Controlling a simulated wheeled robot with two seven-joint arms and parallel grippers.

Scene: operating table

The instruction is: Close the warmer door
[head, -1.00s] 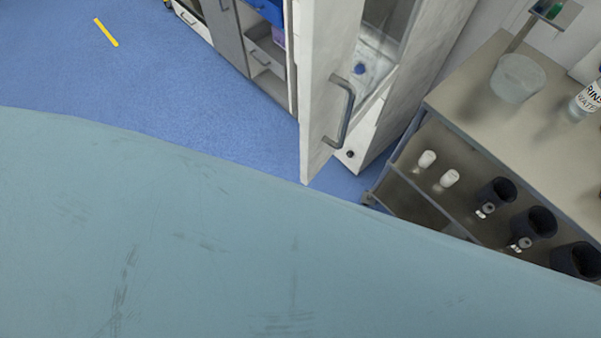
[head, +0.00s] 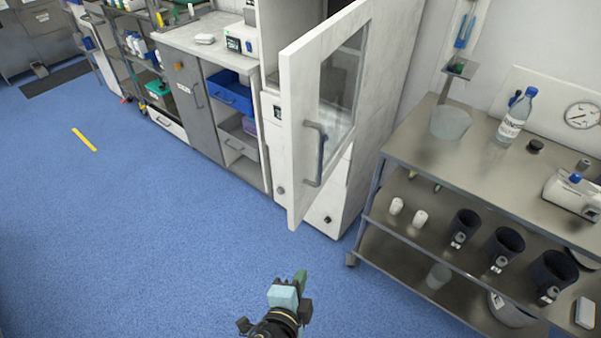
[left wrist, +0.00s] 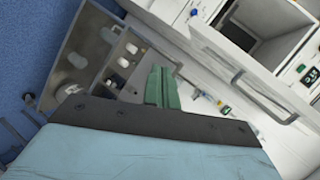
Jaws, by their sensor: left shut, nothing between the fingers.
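The warmer (head: 345,205) is a tall white cabinet right of centre in the head view. Its white door (head: 305,107) stands open toward me, with a glass window and a grey bar handle (head: 314,155). My left gripper (head: 299,278) is low in the head view, below and in front of the door, apart from the handle. In the left wrist view its green fingers (left wrist: 162,87) are together with nothing between them. The door with its handle (left wrist: 262,98) also shows there, tilted, at the right. My right gripper is in neither view.
A metal trolley (head: 410,158) with a water bottle (head: 515,117), a clear bowl (head: 450,122) and several dark cups stands right of the warmer. Grey cabinets (head: 188,100) with a blue drawer (head: 230,93) stand left. The blue floor (head: 130,230) in front is clear.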

